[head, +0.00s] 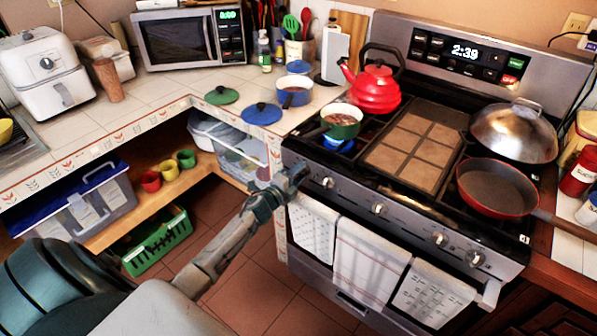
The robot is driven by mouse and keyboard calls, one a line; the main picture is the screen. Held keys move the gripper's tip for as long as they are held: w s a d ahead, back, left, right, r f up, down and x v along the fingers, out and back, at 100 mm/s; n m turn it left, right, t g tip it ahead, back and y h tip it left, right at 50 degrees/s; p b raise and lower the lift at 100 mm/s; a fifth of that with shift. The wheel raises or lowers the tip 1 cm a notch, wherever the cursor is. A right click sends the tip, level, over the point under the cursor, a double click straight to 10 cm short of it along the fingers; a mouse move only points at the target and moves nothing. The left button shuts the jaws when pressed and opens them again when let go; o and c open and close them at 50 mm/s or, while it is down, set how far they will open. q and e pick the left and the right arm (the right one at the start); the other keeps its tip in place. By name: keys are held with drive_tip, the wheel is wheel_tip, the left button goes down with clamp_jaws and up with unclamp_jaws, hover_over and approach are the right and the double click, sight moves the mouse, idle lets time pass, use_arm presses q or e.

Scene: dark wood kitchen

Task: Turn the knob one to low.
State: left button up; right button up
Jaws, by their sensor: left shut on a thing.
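The stove (345,196) stands at the right with a row of metal knobs along its front panel. Visible knobs are the one just right of my gripper (327,182), a middle one (378,208), and two at the right (439,239). My left gripper (297,176) reaches the left end of this panel. It is shut on what appears to be the leftmost knob, which the fingers hide. The knob's setting cannot be read. A green pot (342,121) stands on the front left burner, with something blue beneath it. My right gripper is out of view.
A red kettle (375,90), red pan (497,186) and domed lid (514,130) are on the stove. Towels (368,262) hang below the knobs. A blue pot (294,92) and blue lid (262,113) are on the left counter. Floor (262,290) before the stove is clear.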

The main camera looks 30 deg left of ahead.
use_arm(q)
drive_tip(key=shift+n+p, duration=2.35)
drive_tip(key=shift+n, duration=2.25)
drive_tip(key=o, duration=1)
drive_tip(key=shift+c, duration=0.2)
drive_tip(key=shift+s, duration=0.15)
drive_tip(key=s+b, duration=0.3)
drive_tip(key=s, duration=0.7)
drive_tip(key=shift+s+a, duration=0.3)
drive_tip(key=shift+a, duration=0.15)
